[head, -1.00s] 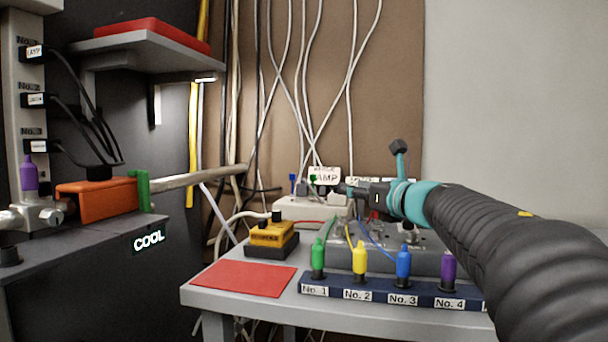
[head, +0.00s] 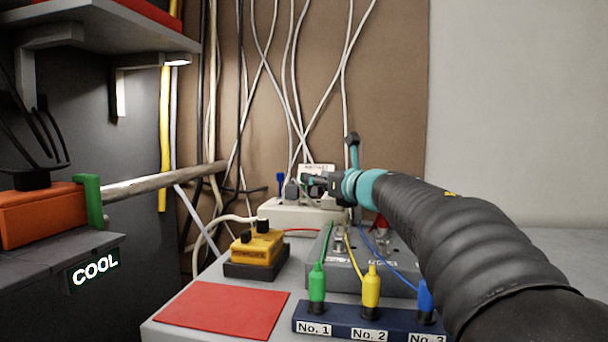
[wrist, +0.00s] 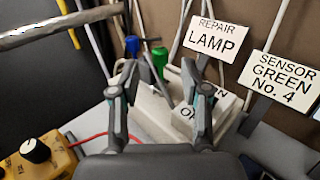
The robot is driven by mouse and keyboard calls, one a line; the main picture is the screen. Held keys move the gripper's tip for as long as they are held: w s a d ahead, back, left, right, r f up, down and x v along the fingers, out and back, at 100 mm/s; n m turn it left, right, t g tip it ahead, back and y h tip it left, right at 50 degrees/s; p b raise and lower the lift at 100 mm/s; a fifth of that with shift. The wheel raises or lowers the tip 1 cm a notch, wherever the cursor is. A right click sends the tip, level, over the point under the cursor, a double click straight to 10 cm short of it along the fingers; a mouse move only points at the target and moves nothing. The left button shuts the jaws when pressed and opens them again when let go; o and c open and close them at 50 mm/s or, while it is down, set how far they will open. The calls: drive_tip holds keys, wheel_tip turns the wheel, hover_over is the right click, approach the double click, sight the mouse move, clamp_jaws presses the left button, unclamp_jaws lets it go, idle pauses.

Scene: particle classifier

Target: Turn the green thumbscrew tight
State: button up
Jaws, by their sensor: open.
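A small green thumbscrew-like piece (wrist: 160,58) stands upright beyond my fingertips in the wrist view, roughly in line with the gap between them. A similar blue piece (wrist: 132,46) stands just left of it and also shows in the head view (head: 280,182). My gripper (wrist: 160,78) is open and empty, its two fingers apart above the white block (wrist: 150,110). In the head view my gripper (head: 314,183) points left over the white block (head: 285,213), where I cannot clearly make out the green piece. I cannot tell the distance to it.
Labels (wrist: 216,38) and (wrist: 282,78) stand right of the fingers. Loose cables hang behind. A yellow box (head: 256,245), a red sheet (head: 222,309) and a blue rack (head: 340,320) with colored plugs lie nearer. An orange device (head: 40,215) with a green bracket (head: 90,200) is left.

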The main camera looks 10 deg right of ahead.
drive_tip(key=shift+p+x, duration=0.3)
drive_tip(key=shift+x, duration=2.9)
clamp_jaws()
